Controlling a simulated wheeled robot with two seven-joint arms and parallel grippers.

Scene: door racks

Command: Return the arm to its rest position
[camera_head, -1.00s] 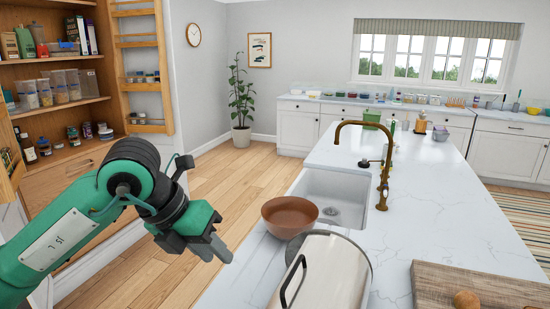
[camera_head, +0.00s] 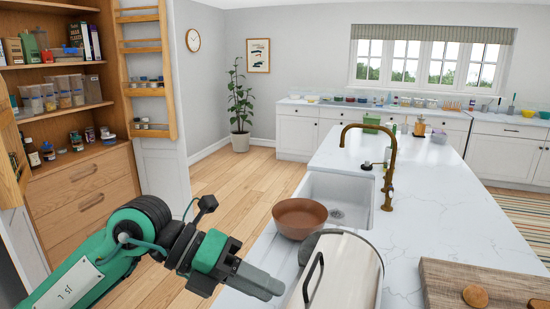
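My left arm comes in from the lower left, green and dark grey. My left gripper (camera_head: 268,284) points right, in front of the near edge of the counter and just left of the steel pot. Its grey fingers lie close together, with nothing seen between them. My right gripper is not in view.
A brown bowl (camera_head: 299,218) sits by the sink (camera_head: 338,190) with a brass tap (camera_head: 388,170). A wooden board (camera_head: 455,283) lies at right. Open pantry shelves (camera_head: 75,171) stand at left; the floor between is clear.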

